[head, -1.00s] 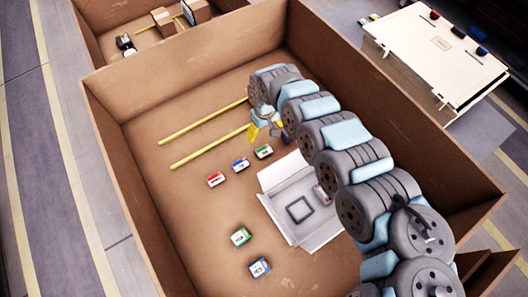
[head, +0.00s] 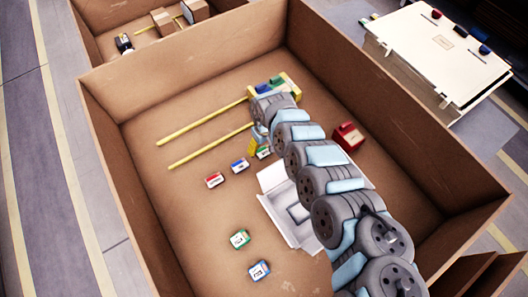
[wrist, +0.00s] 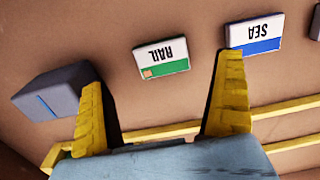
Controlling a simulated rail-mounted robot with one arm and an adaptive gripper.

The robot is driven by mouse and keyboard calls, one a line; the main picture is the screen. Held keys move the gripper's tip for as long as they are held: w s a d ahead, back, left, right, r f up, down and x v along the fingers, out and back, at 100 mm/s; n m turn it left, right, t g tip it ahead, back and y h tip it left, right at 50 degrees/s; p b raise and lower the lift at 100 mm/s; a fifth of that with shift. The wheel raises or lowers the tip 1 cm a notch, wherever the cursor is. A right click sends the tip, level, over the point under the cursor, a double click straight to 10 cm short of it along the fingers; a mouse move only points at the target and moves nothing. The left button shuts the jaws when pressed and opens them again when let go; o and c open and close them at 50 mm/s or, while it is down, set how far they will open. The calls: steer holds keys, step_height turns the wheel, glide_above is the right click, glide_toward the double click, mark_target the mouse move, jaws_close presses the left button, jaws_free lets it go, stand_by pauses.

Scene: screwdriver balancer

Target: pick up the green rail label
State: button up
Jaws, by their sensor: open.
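The green rail label (wrist: 163,58), a small white block with a green stripe and the word RAIL, lies on the box floor. In the wrist view it appears between and beyond my fingertips, apart from both. In the head view a green label (head: 264,153) shows beside my gripper, partly covered by it. My gripper (wrist: 160,72) is open and empty, its two yellow fingers spread. In the head view my gripper (head: 255,146) is small and partly hidden by my arm. The blue SEA label (wrist: 254,38) is right of the rail label, near the right fingertip.
A grey block (wrist: 50,92) with a blue line is near the left finger.

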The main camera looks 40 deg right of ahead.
mark_target(264, 151)
steer(key=f+b, duration=0.1)
steer(key=f, duration=0.3)
steer(key=shift+w+a+b, duration=0.15)
steer(key=shift+a+b, duration=0.05)
steer(key=shift+b, duration=0.15)
steer(key=shift+d+f, duration=0.15)
steer(key=shift+f, duration=0.4)
steer(key=c, duration=1)
